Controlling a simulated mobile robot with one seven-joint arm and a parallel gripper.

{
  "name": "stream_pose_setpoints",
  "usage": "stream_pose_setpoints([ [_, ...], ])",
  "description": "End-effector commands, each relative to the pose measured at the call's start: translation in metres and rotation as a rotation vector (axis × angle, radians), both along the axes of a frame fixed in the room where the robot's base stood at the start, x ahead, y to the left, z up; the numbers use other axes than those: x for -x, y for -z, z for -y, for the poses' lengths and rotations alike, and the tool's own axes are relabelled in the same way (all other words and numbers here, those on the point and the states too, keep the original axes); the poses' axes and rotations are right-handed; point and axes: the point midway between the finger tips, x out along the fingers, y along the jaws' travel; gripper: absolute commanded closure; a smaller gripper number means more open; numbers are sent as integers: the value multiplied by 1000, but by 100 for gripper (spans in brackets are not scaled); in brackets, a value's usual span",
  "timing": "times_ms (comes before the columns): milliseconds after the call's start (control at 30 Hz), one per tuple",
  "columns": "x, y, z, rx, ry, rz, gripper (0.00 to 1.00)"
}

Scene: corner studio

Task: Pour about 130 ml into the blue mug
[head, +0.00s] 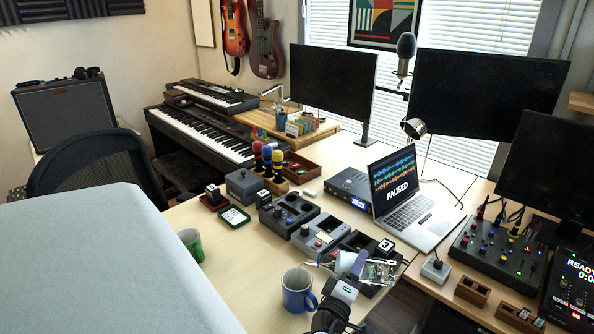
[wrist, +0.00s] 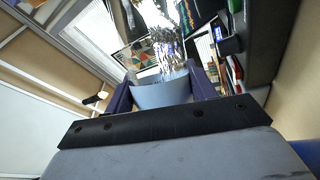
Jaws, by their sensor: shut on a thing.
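The blue mug (head: 297,292) stands upright on the near part of the desk, with its handle to the right. I cannot see how full it is. My gripper (head: 350,266) is to the right of the mug and a little beyond it. It is shut on a pale blue-grey vessel (head: 345,261). In the wrist view this vessel (wrist: 162,94) sits between the two dark purple fingers of my gripper (wrist: 163,92). Clear, glittering material (wrist: 166,52) shows beyond its rim; I cannot tell whether it is liquid or glass. No stream into the mug is visible.
A green mug (head: 191,244) stands at the desk's left edge. Dark boxes with knobs (head: 318,240) lie behind the blue mug. An open laptop (head: 415,215) stands at the back right. The desk between the two mugs is clear. A large pale surface (head: 100,270) fills the lower left.

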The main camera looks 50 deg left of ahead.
Motion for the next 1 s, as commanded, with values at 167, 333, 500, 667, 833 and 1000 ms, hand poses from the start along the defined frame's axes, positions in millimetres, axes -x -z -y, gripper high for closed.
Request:
stream_pose_setpoints([
  [167,-1,5,1,-32,-1,-34,76],
  [333,-4,16,4,-96,0,-99,76],
  [500,-5,19,4,-114,-1,-115,76],
  [667,-5,19,4,-113,-1,-115,76],
  [833,-5,19,4,-112,-2,-114,76],
  [1000,-5,19,4,-112,-2,-114,76],
])
